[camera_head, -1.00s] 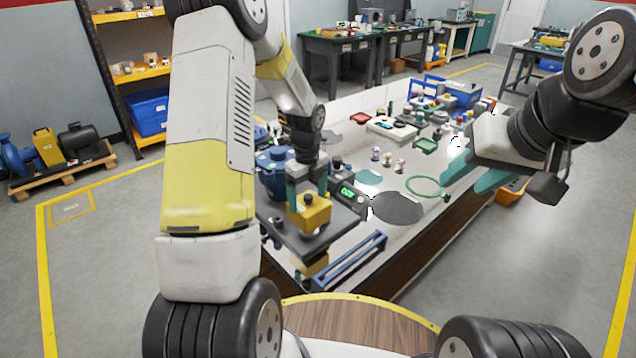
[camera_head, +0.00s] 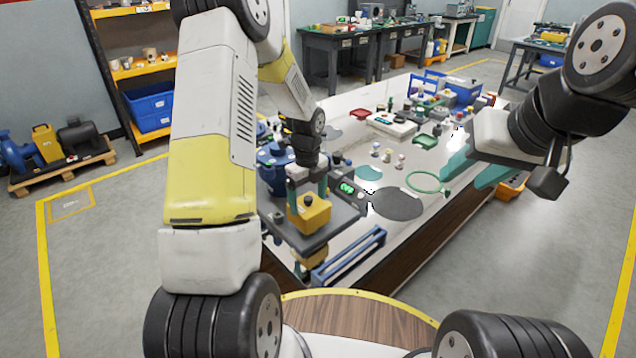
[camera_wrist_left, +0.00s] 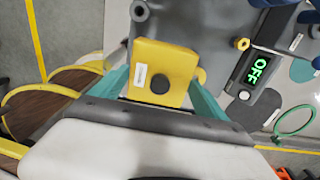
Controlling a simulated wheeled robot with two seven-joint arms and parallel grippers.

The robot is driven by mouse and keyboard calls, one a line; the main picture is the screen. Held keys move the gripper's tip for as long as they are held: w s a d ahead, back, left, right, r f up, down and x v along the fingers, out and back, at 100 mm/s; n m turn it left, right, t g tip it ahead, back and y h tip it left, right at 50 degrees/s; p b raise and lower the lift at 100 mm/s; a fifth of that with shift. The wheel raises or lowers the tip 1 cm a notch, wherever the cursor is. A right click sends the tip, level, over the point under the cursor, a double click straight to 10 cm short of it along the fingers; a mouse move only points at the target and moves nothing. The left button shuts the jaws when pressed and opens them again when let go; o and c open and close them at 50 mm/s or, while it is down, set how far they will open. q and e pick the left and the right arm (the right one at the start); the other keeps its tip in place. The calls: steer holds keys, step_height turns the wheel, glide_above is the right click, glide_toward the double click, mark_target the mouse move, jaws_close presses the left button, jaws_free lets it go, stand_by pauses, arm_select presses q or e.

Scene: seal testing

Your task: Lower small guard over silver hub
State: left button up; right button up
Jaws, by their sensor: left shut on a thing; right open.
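The small guard (camera_head: 310,213) is a yellow block with a dark round knob on its face. It also shows in the left wrist view (camera_wrist_left: 162,68), with a white label. My left gripper (camera_head: 308,201) is shut on it, with one teal finger on each side. The guard is over the dark grey plate of the test rig (camera_head: 335,226); I cannot tell whether it touches the plate. The silver hub cannot be made out; the guard and gripper may hide it. My right gripper (camera_head: 472,172) is open and empty, raised over the table's right side.
A small display (camera_head: 347,188) beside the guard reads OFF in the wrist view (camera_wrist_left: 258,70). A blue rack (camera_head: 348,254) lies in front of the rig. A black round mat (camera_head: 397,204) and a green ring (camera_head: 428,183) lie to the right. A blue machine (camera_head: 275,170) stands behind left.

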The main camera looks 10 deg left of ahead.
arm_select(q)
steer(key=shift+f, duration=0.2)
steer(key=o, duration=1.5)
steer(key=shift+r, duration=2.5)
